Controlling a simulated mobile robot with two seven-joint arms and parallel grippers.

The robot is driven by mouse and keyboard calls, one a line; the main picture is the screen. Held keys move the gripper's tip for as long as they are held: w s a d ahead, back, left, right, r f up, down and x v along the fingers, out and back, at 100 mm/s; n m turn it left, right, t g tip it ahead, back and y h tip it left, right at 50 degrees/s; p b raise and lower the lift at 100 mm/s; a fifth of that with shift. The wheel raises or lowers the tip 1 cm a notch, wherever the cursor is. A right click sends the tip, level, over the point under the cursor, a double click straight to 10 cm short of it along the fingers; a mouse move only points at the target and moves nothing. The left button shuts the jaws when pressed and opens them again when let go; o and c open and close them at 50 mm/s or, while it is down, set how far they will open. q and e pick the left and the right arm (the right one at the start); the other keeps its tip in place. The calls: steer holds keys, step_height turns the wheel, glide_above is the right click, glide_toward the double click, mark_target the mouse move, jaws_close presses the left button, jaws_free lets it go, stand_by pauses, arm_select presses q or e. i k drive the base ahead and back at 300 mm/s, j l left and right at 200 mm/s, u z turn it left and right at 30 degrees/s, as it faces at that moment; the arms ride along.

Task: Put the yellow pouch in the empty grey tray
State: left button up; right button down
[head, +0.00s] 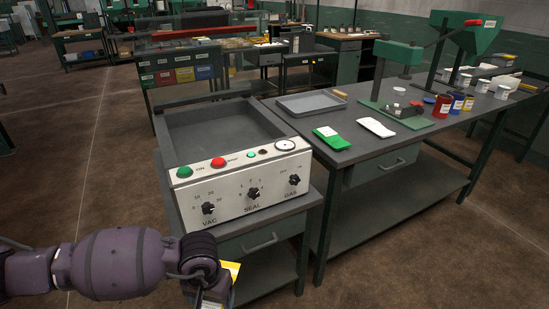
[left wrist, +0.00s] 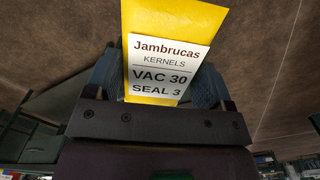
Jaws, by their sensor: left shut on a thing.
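The yellow pouch (left wrist: 170,20) fills the upper middle of the left wrist view. Its white label reads "Jambrucas KERNELS VAC 30 SEAL 3". My left gripper (left wrist: 165,88) is shut on it. In the head view a bit of the yellow pouch (head: 231,270) shows at my left gripper (head: 215,290), low in front of the vacuum sealer and its stand. The empty grey tray (head: 311,104) lies on the bench to the right of the sealer. My right gripper is not in view.
The vacuum sealer (head: 245,188), with knobs and an open grey chamber, stands between my left gripper and the tray. A green pouch (head: 331,137) and a white pouch (head: 376,127) lie in front of the tray. A green press (head: 400,75) and several tins stand further right.

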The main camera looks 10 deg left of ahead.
mark_target(307, 103)
steer(key=j+u, duration=0.2)
steer(key=u, duration=0.15)
steer(key=j+u, duration=0.15)
steer(key=u, duration=0.2)
steer(key=i+j+u, duration=0.3)
steer(key=j, duration=0.15)
steer(key=i+j+u, duration=0.1)
steer(key=j+u, duration=0.25)
steer(key=j, duration=0.15)
steer(key=i+j+u, duration=0.4)
steer(key=i+j, duration=0.45)
steer(key=i, duration=0.25)
steer(key=i+z, duration=0.25)
steer(key=i, duration=0.25)
steer(key=i+j+z, duration=0.2)
steer(key=i, duration=0.3)
steer(key=i+z, duration=0.15)
steer(key=i, duration=0.95)
steer(key=i+j+z, duration=0.2)
steer(key=i, duration=0.95)
steer(key=i+z, duration=0.75)
steer(key=i+j, duration=0.05)
steer(key=i, duration=0.05)
